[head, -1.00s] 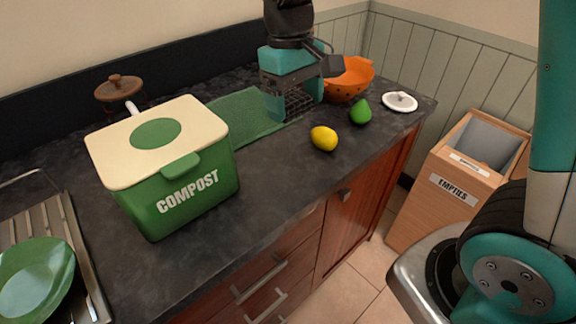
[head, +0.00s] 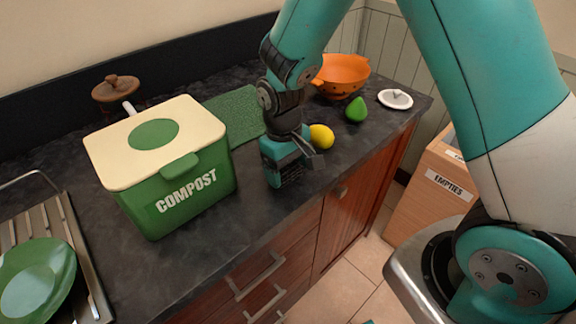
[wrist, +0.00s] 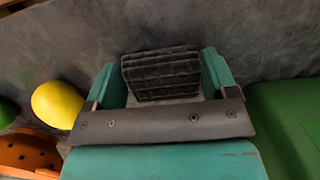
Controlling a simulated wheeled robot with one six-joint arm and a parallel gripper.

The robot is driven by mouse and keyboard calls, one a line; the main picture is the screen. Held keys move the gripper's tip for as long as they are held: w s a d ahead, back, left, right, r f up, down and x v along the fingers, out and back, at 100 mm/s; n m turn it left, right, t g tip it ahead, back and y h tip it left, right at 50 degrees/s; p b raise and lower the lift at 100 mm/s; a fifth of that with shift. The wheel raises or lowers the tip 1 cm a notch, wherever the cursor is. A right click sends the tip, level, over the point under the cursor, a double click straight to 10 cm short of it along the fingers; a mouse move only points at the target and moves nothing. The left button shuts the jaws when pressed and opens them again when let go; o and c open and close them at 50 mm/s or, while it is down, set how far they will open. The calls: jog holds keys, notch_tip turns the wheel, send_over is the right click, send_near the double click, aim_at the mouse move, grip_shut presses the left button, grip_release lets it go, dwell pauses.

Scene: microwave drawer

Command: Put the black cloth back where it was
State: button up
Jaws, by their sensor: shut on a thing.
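My teal gripper (head: 287,158) is shut on the black cloth (wrist: 162,74), a dark folded piece with a grid pattern. In the wrist view the cloth sits between the two teal fingers. In the head view the gripper and cloth are over the front part of the dark counter, right of the green compost bin (head: 182,190) and in front of the lemon (head: 321,136). The cloth is mostly hidden by the gripper in the head view. I cannot tell whether it touches the counter.
A green mat (head: 237,116) lies behind the bin. An avocado (head: 356,110), an orange colander (head: 344,78) and a white lid (head: 395,99) stand at the right. A dish rack (head: 82,245) with a green plate is at the left. An empties bin (head: 447,190) stands beside the counter.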

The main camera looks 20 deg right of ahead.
jog(key=shift+f, duration=0.15)
jog(key=o, duration=0.8)
jog(key=shift+c, duration=0.2)
notch_tip(320, 180, up, 12)
jog(key=w+b, duration=0.1)
jog(key=s+a+r+n+y, duration=0.1)
jog(key=s+r, duration=0.3)
jog(key=s, duration=0.5)
jog(key=s+a+r+n+t+y, duration=0.1)
jog(key=s+a+r+n+y, duration=0.1)
jog(key=s, duration=0.8)
jog(key=shift+a+r+y, duration=0.8)
jog(key=shift+a+r, duration=0.1)
jog(key=shift+r, duration=0.05)
